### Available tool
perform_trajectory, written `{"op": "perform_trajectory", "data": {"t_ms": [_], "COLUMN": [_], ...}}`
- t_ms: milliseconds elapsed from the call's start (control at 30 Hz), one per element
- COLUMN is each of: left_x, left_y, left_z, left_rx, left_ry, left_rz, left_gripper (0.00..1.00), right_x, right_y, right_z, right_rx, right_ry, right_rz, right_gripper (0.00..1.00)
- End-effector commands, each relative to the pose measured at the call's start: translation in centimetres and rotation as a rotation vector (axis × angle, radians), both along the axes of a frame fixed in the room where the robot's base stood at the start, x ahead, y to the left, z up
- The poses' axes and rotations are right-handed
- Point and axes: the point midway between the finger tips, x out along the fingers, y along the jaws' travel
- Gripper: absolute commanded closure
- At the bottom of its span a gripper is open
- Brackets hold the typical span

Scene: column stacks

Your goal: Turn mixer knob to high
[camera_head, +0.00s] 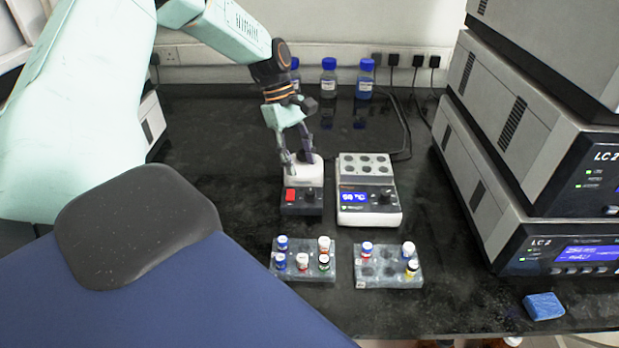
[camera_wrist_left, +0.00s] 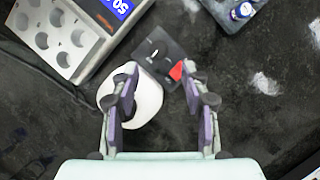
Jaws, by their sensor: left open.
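The mixer is a small white and dark grey device (camera_head: 304,201) with a red switch (camera_head: 290,196) and a dark knob (camera_head: 309,195) on its front panel. In the left wrist view the mixer's front panel (camera_wrist_left: 158,57) shows a red switch (camera_wrist_left: 176,70) and a small white mark near the knob. My left gripper (camera_head: 300,165) is open above the mixer's rear top. In the wrist view its fingers (camera_wrist_left: 157,85) frame the mixer, the left finger overlapping the white body (camera_wrist_left: 147,102). The knob is clear of the fingers. My right gripper is out of view.
A heater block with a blue display (camera_head: 368,205) stands right beside the mixer. Two vial racks (camera_head: 327,267) (camera_head: 392,281) lie in front. Grey LC instruments (camera_head: 530,170) fill the right side. Blue-capped bottles (camera_head: 329,80) stand behind. A blue sponge (camera_head: 544,306) lies at front right.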

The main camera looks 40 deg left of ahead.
Motion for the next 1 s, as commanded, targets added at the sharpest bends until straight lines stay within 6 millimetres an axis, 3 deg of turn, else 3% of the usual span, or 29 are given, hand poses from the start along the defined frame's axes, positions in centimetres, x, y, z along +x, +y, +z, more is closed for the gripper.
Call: {"op": "perform_trajectory", "data": {"t_ms": [433,833,1000], "left_x": [0.1,0.2,0.2], "left_y": [-2.5,-2.8,-2.8], "left_z": [-5.9,-6.7,-6.7], "left_rx": [0.001,0.001,0.001], "left_ry": [0.003,0.0,0.001], "left_rz": [-0.002,-0.001,0.0], "left_gripper": [0.54,0.54,0.67], "right_x": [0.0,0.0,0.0], "right_y": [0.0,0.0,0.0], "right_z": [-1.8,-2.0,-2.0], "right_rx": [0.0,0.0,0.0], "right_ry": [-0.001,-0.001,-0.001], "right_rz": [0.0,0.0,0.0], "right_gripper": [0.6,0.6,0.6]}}
